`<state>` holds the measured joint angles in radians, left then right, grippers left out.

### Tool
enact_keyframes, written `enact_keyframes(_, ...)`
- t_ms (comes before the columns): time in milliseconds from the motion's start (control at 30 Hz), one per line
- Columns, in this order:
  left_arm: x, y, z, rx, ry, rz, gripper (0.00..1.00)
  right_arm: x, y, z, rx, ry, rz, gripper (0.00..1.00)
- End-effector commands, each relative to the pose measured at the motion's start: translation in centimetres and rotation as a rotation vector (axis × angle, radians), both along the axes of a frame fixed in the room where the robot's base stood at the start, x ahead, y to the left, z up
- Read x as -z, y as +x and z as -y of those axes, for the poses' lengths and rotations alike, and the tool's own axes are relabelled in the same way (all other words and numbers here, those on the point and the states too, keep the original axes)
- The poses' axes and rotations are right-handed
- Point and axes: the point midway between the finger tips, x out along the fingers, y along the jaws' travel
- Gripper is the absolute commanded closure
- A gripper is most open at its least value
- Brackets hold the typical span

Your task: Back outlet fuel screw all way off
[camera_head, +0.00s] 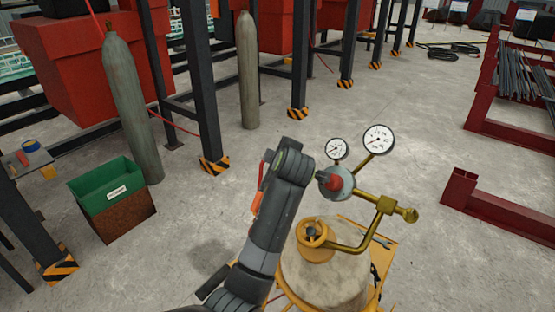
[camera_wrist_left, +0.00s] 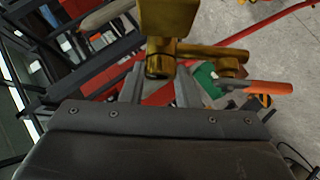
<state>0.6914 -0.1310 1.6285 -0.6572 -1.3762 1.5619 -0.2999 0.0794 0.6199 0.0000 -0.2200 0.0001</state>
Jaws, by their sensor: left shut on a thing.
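A brass regulator stands on the pale round-topped tank (camera_head: 325,275). It has two white dial gauges (camera_head: 378,139) (camera_head: 336,148), a grey round body with a red centre (camera_head: 335,182) and a brass side fitting (camera_head: 409,214). A brass ring (camera_head: 312,233) sits on the tank top. My left arm covers the regulator's left side in the head view, so its fingers are hidden there. In the left wrist view my left gripper (camera_wrist_left: 160,72) is shut on a brass fitting (camera_wrist_left: 160,57) under a larger brass block (camera_wrist_left: 168,17). I cannot tell which fitting is the fuel screw. My right gripper is not in view.
An orange-handled piece (camera_wrist_left: 265,88) with a red hose lies close by the brass fitting. A green box (camera_head: 108,187), grey gas cylinders (camera_head: 130,100) (camera_head: 248,75) and striped posts stand to the left and back. Red steel racks are at right. The floor between is clear.

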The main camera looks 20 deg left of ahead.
Motion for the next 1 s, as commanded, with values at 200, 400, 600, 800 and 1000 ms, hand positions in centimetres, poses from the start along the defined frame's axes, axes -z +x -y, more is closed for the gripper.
enact_keyframes(200, -0.25, 0.19, 0.03, -0.123, -0.138, -0.050, 0.94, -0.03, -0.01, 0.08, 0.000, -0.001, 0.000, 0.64)
enact_keyframes(400, -0.29, 0.24, -0.01, -0.213, -0.239, -0.086, 0.94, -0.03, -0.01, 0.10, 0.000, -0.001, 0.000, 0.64)
enact_keyframes(600, -0.29, 0.28, 0.01, -0.271, -0.307, -0.110, 0.94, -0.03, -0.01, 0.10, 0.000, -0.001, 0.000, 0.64)
enact_keyframes(800, -0.29, 0.29, -0.01, -0.301, -0.341, -0.122, 0.94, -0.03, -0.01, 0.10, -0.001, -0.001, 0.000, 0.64)
enact_keyframes(1000, -0.25, 0.28, 0.02, -0.309, -0.350, -0.127, 0.94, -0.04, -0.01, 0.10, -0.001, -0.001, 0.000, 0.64)
